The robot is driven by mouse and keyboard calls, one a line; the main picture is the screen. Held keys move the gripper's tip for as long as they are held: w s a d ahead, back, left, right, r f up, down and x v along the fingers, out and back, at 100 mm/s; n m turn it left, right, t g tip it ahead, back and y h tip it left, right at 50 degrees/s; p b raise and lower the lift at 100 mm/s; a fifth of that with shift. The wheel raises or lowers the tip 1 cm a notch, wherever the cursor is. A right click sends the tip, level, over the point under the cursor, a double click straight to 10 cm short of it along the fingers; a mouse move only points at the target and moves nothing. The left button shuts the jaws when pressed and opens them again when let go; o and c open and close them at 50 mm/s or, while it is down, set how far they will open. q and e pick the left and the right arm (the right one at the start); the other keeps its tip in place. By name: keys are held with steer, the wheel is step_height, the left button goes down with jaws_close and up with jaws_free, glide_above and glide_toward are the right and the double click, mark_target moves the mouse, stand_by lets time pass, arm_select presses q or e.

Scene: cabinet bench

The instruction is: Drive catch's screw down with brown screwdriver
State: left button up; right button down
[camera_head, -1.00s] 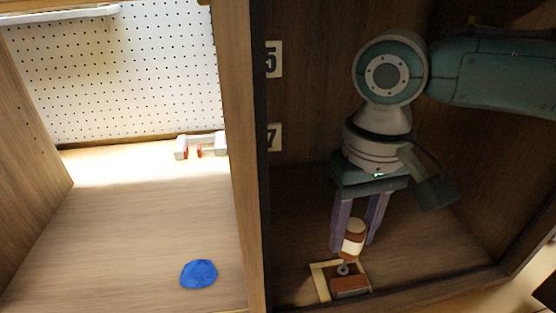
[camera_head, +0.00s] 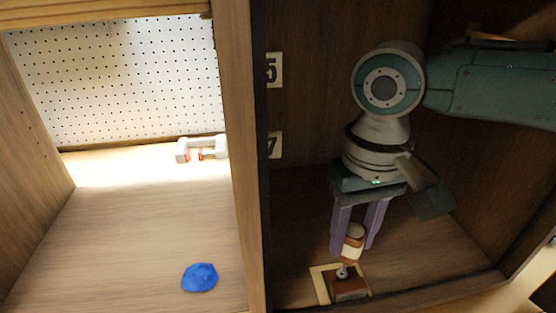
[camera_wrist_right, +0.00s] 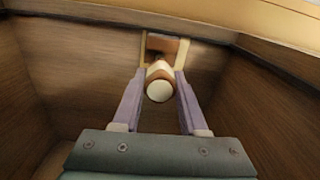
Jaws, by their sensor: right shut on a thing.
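The brown screwdriver (camera_head: 352,243) has a brown handle with a cream band. My right gripper (camera_head: 351,247) is shut on its handle, in the right cabinet bay. The screwdriver points down, and its tip is at or just over the catch (camera_head: 349,288), a brown block by a pale L-shaped frame on the bay floor. The screw is too small and covered to make out. In the right wrist view the handle's pale round end (camera_wrist_right: 160,90) is between the fingers, with the catch (camera_wrist_right: 163,46) beyond it. My left gripper is not in view.
A wooden divider (camera_head: 238,150) stands left of my right arm. The bay's side walls and front edge are close to the catch. In the left bay a blue lump (camera_head: 199,278) and a grey and red clamp-like object (camera_head: 202,149) lie on the floor, with clear room between them.

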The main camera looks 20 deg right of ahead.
steer(key=shift+f, duration=0.45)
stand_by(0.9)
steer(key=m, duration=0.6)
steer(key=shift+a+m, duration=0.1)
steer(key=shift+m, duration=0.3)
steer(key=m, duration=0.8)
